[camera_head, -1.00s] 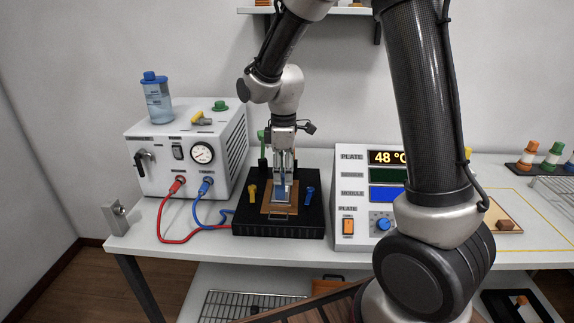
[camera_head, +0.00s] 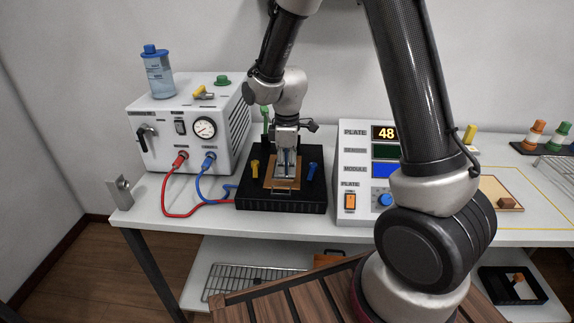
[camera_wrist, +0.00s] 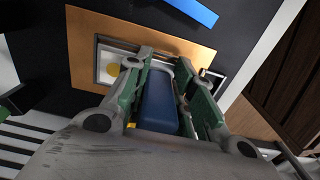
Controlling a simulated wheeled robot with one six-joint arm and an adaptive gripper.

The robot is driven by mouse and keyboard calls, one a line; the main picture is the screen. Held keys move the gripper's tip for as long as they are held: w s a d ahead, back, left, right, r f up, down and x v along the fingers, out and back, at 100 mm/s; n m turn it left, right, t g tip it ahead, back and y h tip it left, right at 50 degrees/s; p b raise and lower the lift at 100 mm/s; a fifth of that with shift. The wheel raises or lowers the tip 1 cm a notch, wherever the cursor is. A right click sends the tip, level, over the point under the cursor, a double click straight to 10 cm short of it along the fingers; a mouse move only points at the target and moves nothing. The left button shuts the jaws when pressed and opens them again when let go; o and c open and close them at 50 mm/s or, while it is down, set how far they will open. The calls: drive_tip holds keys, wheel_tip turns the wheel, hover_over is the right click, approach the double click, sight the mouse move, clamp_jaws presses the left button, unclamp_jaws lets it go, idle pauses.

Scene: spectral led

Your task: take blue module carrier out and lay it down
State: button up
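The blue module carrier (camera_wrist: 160,100) shows in the wrist view as a rounded blue bar between my gripper's fingers. It is over a copper-coloured plate (camera_wrist: 88,45) with a pale square frame, set in a black base (camera_head: 254,203). In the head view the copper plate (camera_head: 284,184) shows below my gripper (camera_head: 286,172), which points down and hides most of the carrier. My gripper (camera_wrist: 167,88) also shows in the wrist view, its green-lined fingers on both sides of the carrier. The fingers are apart, with a narrow gap seen on the right; contact on the left is unclear.
A white pump box (camera_head: 160,128) with red and blue hoses is on the left. A control panel (camera_head: 356,182) is on the right. Further right lies a tan board (camera_head: 497,190).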

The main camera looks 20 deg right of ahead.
sight(287, 154)
clamp_jaws()
drive_tip(key=shift+r, duration=0.35)
drive_tip(key=shift+r, duration=1.15)
drive_tip(key=shift+r, duration=0.15)
drive_tip(key=shift+r, duration=0.2)
